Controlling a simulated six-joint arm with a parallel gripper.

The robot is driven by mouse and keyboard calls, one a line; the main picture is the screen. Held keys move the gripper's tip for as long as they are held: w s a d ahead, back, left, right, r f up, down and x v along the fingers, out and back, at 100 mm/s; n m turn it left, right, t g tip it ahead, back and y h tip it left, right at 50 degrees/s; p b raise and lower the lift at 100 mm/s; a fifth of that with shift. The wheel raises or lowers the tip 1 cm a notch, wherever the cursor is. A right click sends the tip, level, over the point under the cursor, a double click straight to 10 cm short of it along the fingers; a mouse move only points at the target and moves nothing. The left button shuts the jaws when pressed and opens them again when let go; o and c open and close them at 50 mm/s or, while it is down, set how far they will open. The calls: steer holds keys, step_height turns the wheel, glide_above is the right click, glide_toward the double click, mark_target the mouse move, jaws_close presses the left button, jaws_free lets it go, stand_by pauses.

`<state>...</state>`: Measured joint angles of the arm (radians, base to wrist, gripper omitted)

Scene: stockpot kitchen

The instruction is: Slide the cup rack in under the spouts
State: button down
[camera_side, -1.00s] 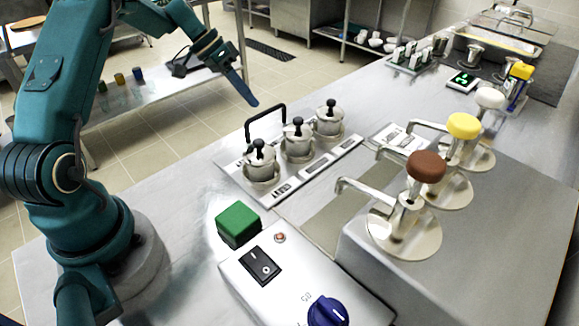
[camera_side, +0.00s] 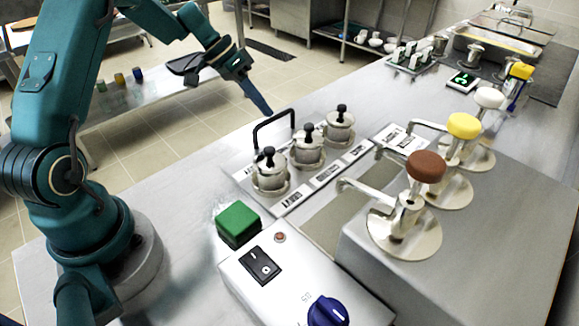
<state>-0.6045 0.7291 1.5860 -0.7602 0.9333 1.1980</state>
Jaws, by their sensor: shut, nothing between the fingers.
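The cup rack (camera_side: 327,173) is a flat pale plate with dark-marked labels along its right edge and a black upright handle (camera_side: 275,127) on its far left side. It carries three lidded metal cups with black knobs: the near cup (camera_side: 270,175), the middle cup (camera_side: 307,151) and the far cup (camera_side: 340,129). The spouts (camera_side: 357,186) reach left from the pumps, to the right of the rack; the cups stand left of them. My gripper (camera_side: 268,111) is shut and empty, its tip at the handle's top bar; contact cannot be told.
Pumps with brown (camera_side: 426,167), yellow (camera_side: 463,126) and white (camera_side: 489,97) tops stand on a raised metal box. A green block (camera_side: 238,222) and a switch box (camera_side: 300,280) lie in front. A grey strip (camera_side: 345,215) between rack and pumps is clear.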

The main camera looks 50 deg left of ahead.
mark_target(314, 148)
steer(key=d, duration=1.5)
steer(key=shift+d, duration=0.1)
steer(key=a, duration=0.2)
steer(key=a+r, duration=0.1)
steer(key=a, duration=0.1)
steer(key=shift+a, duration=0.1)
steer(key=s+r+m, duration=0.2)
steer(key=s+r, duration=0.3)
steer(key=r, duration=0.7)
steer(key=s+d+r+m+y, duration=0.15)
steer(key=s+d, duration=0.25)
steer(key=s, duration=0.4)
steer(key=s+a+f+n+t+y, duration=0.1)
steer(key=s+a+f+n+y, duration=0.2)
steer(key=s, duration=0.5)
steer(key=shift+s+f+n+y, duration=0.35)
steer(key=shift+s+f+n, duration=0.05)
steer(key=shift+f+n, duration=0.35)
